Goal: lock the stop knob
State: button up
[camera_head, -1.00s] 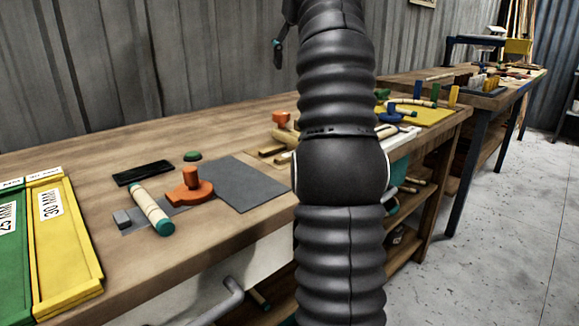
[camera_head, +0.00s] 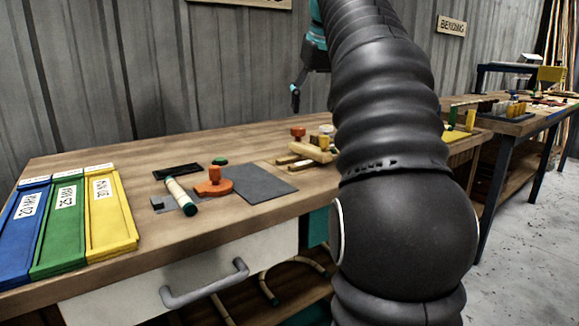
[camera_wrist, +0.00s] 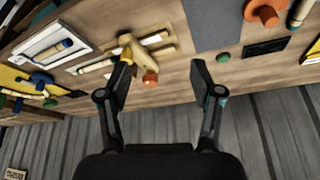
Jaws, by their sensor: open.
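Two orange knobs are in view; I cannot tell for certain which is the stop knob. One orange knob (camera_head: 298,131) stands by a wooden fixture (camera_head: 312,150) and also shows in the wrist view (camera_wrist: 150,78). The other orange knob (camera_head: 214,176) stands on a flat orange base beside a grey plate, and shows at the wrist view's top right (camera_wrist: 265,14). My gripper (camera_wrist: 158,75) is open and empty above the bench, its fingers spread either side of the first knob's place in the picture. In the head view my gripper (camera_head: 295,98) is partly hidden by my arm.
Blue, green and yellow trays (camera_head: 112,212) lie at the bench's left end. A rattan piece with a teal end (camera_head: 180,196), a green button (camera_head: 220,161) and a black panel (camera_head: 178,170) lie near the grey plate (camera_head: 262,184). A grey drawer handle (camera_head: 205,290) juts out in front.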

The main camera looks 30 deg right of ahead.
jog(key=s+a+f+b, duration=0.1)
jog(key=s+a+f, duration=0.3)
jog(key=a+f, duration=0.5)
jog(key=shift+s+f+n, duration=0.3)
jog(key=shift+s+n, duration=0.1)
jog(key=s+a+f, duration=0.3)
jog(key=s+f, duration=0.2)
jog(key=f, duration=0.3)
jog(key=s+a+f+n, duration=0.1)
jog(key=s+a+f, duration=0.2)
jog(key=f, duration=0.6)
jog(key=s+a+f+y, duration=0.1)
jog(key=s+a+f, duration=0.3)
jog(key=s+f, duration=0.3)
jog(key=shift+s+f+n+t, duration=0.35)
jog(key=shift+f+n+t, duration=0.05)
jog(key=shift+f, duration=0.45)
